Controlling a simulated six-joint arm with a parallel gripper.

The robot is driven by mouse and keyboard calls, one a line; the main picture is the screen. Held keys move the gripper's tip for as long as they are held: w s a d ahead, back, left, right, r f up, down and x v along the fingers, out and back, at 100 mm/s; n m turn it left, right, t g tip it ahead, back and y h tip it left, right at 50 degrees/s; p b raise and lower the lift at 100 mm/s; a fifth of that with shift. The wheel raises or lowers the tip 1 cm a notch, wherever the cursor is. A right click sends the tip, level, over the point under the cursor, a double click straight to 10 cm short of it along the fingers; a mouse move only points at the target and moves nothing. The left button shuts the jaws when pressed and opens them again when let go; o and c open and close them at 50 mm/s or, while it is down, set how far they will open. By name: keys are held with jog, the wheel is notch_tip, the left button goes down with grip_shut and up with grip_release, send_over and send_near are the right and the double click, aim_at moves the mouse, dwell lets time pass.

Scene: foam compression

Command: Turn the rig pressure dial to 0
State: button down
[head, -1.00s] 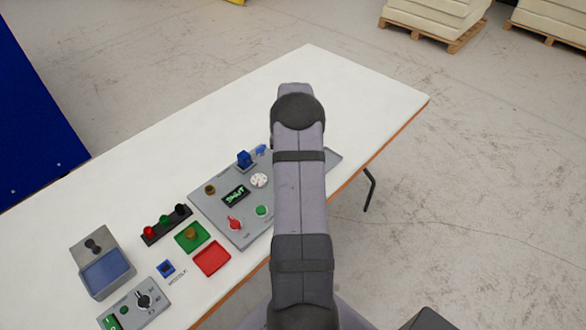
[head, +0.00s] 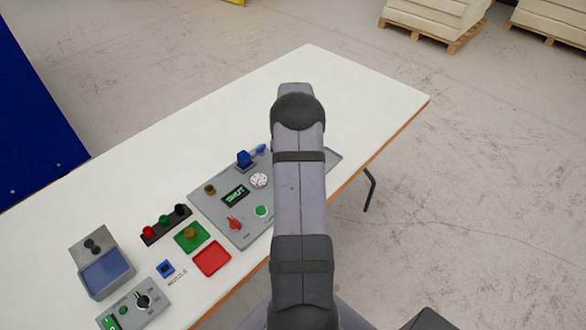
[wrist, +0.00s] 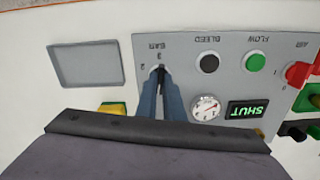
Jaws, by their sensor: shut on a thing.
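The rig panel (wrist: 186,48) is a grey plate; in the wrist view its labels appear upside down. A dial (wrist: 160,69) marked BAR, with a 2 and a 3 beside it, is mostly hidden between my fingers; only a small dark part shows, so I cannot read its setting. My gripper (wrist: 160,80) is shut on this dial. In the head view my arm hides the gripper and the dial, while the left part of the rig panel (head: 214,207) shows. A round white gauge (wrist: 207,108) and a display (wrist: 246,109) reading SHUT are on the panel.
Beside the dial are a black BLEED button (wrist: 208,63), a green FLOW button (wrist: 255,62) and a red AIR handle (wrist: 299,74). A grey tray (wrist: 87,65) lies left of the panel. The far table end (head: 350,85) is clear.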

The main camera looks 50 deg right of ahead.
jog(key=shift+r+n, duration=0.1)
jog(key=shift+n, duration=1)
jog(key=shift+w, duration=0.1)
jog(key=c, duration=1.9)
grip_release()
jog(key=shift+o, duration=0.2)
jog(key=shift+r+b, duration=0.85)
jog(key=shift+r, duration=2.8)
